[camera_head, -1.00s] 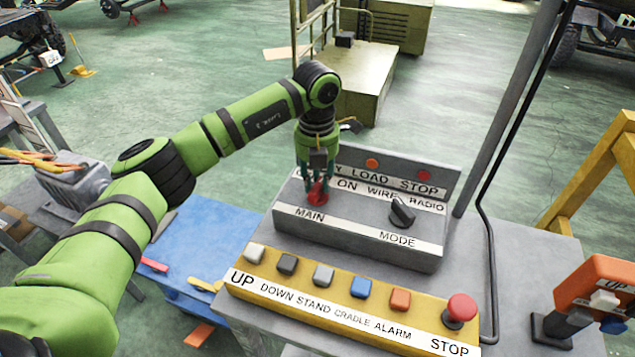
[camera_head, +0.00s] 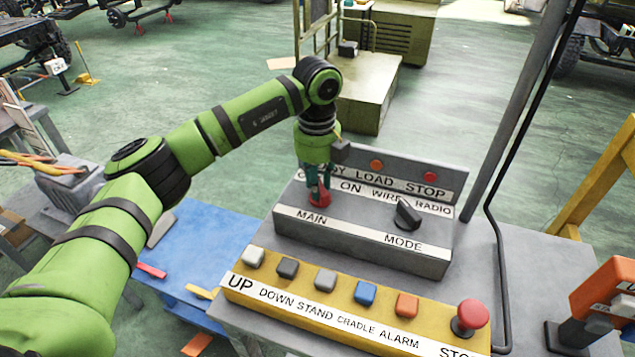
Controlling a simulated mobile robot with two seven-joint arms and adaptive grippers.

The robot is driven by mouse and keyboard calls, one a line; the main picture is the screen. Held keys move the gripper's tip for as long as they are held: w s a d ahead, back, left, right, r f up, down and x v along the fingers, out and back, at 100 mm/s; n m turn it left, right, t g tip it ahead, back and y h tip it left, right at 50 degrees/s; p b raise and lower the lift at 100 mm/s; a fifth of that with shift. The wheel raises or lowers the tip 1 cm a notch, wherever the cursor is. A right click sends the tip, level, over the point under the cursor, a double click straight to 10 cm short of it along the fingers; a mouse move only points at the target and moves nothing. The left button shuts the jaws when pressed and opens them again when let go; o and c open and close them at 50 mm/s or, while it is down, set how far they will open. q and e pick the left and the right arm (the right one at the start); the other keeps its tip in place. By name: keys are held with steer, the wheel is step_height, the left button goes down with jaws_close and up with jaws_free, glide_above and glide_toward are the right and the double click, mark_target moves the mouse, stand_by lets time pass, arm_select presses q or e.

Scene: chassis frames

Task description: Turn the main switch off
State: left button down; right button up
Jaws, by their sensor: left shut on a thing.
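The red main switch (camera_head: 318,197) sits on the grey switch box (camera_head: 350,233), above the MAIN label. My left gripper (camera_head: 318,188) comes down from above and is shut on the red switch. Its fingers cover part of the switch, so its exact turn is hard to read. The black mode knob (camera_head: 407,214) stands to the right on the same box, clear of the gripper. My right gripper is not in view.
A yellow button panel (camera_head: 330,303) with several buttons and a red stop button (camera_head: 470,316) lies in front of the box. A grey post (camera_head: 520,100) rises at the right. An orange control box (camera_head: 603,290) stands at the far right.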

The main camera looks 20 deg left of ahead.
arm_select(q)
steer(key=shift+r+n, duration=0.1)
steer(key=shift+n, duration=0.5)
steer(key=c, duration=1)
jaws_free()
step_height(320, 180, up, 12)
steer(key=shift+a+f, duration=0.1)
